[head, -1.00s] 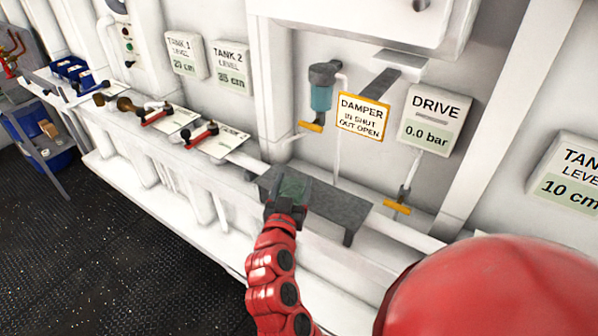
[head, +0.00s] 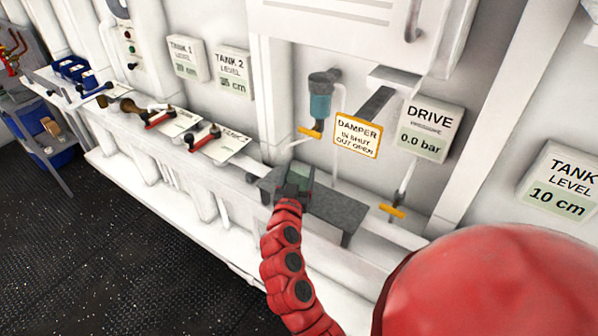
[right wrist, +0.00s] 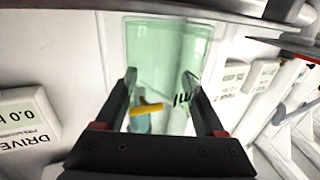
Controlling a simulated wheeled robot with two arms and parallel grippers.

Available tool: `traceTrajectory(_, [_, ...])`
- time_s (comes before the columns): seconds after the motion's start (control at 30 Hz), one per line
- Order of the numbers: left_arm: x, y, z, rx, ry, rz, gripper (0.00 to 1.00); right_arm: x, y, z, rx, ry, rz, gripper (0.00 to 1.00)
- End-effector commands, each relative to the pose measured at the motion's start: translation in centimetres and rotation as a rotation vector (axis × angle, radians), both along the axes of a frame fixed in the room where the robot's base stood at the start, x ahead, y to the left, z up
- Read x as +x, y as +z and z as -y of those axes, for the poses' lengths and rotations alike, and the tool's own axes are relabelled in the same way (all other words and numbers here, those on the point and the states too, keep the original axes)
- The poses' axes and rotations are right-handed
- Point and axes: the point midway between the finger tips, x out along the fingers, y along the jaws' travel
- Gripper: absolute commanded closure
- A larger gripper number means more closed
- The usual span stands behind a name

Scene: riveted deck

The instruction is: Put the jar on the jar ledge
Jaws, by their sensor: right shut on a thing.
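The jar (right wrist: 166,48) is clear greenish glass. In the right wrist view it stands between the two fingers of my right gripper (right wrist: 160,88), and a yellow handle shows through it. In the head view my right gripper (head: 295,186) is shut on the jar (head: 299,177), over the left part of a dark grey ledge (head: 338,212) by the wall. The arm and gripper hide part of the jar and of the ledge, so I cannot tell whether the jar's base touches it. My left gripper is not in view.
A teal-bowled fitting (head: 320,100) with a yellow handle and a DAMPER sign (head: 358,137) are above and behind the ledge. A DRIVE gauge (head: 431,131) is to the right. Levers with red handles (head: 204,134) line the shelf at left. The ledge's right part is bare.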

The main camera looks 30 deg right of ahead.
Motion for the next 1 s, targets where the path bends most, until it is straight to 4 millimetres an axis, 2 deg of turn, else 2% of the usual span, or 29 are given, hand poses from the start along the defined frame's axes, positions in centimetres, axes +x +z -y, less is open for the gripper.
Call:
traceTrajectory(0.07, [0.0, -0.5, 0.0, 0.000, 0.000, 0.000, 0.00, 0.0, -0.3, 0.0, -0.001, 0.000, 0.001, 0.98])
traceTrajectory(0.1, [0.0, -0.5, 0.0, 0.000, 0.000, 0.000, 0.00, 0.0, -0.3, 0.0, -0.001, 0.000, 0.001, 0.27])
traceTrajectory(0.27, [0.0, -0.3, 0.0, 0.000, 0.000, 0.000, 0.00, 0.0, -0.2, 0.0, 0.000, 0.000, 0.000, 0.00])
traceTrajectory(0.47, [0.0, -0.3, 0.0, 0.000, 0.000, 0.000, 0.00, 0.0, -0.2, 0.0, 0.000, 0.000, 0.000, 0.00])
traceTrajectory(0.6, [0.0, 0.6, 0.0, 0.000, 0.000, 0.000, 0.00, 0.0, 0.4, 0.0, 0.000, -0.001, -0.001, 0.00])
traceTrajectory(0.73, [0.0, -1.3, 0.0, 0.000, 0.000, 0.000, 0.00, -1.3, -0.5, -1.5, -0.001, 0.002, -0.002, 0.00])
traceTrajectory(1.0, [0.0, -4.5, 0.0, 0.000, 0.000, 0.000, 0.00, -5.6, -0.5, -6.0, -0.004, 0.008, 0.001, 0.00])
